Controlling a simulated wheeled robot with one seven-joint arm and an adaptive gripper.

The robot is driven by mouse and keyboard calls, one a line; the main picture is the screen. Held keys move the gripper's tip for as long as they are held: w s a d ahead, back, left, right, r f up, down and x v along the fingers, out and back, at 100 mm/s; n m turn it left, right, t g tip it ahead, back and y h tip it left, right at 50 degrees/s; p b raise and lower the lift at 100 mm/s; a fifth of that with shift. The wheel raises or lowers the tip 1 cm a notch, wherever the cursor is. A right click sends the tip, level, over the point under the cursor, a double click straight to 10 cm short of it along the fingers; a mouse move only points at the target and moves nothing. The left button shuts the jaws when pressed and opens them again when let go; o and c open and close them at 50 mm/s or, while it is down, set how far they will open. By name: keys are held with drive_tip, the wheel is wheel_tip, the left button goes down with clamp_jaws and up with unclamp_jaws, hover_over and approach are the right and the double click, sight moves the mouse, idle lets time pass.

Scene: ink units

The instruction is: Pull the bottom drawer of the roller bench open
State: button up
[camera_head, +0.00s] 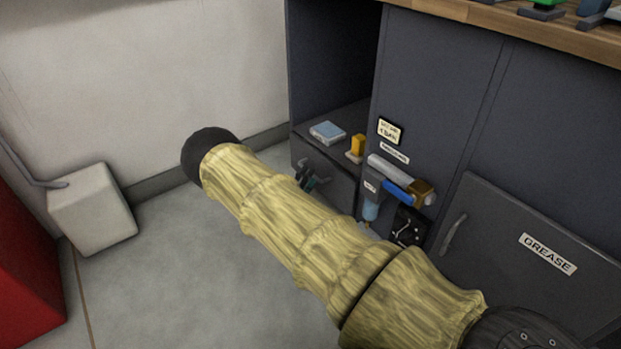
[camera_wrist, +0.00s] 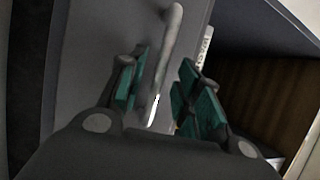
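A dark grey drawer front (camera_head: 338,192) sits low at the left end of the bench, under an open compartment; my arm hides part of it in the head view. In the wrist view, the grey front (camera_wrist: 88,55) fills the left and middle. A light grey bar handle (camera_wrist: 172,38) on it runs down between my teal-padded fingers. My gripper (camera_wrist: 165,95) is open, with a finger on each side of the bar and gaps showing. I cannot tell whether either pad touches it. My gripper (camera_head: 312,178) is small and partly hidden in the head view.
The open compartment (camera_head: 330,60) holds a pale blue box (camera_head: 327,132) and a yellow item (camera_head: 356,146). Tools hang on the bench front beside it. A GREASE panel (camera_head: 530,270) with a handle is at right. A white box (camera_head: 92,208) stands left; floor between is clear.

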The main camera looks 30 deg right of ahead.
drive_tip(key=shift+b+x, duration=0.35)
drive_tip(key=shift+x, duration=0.85)
clamp_jaws()
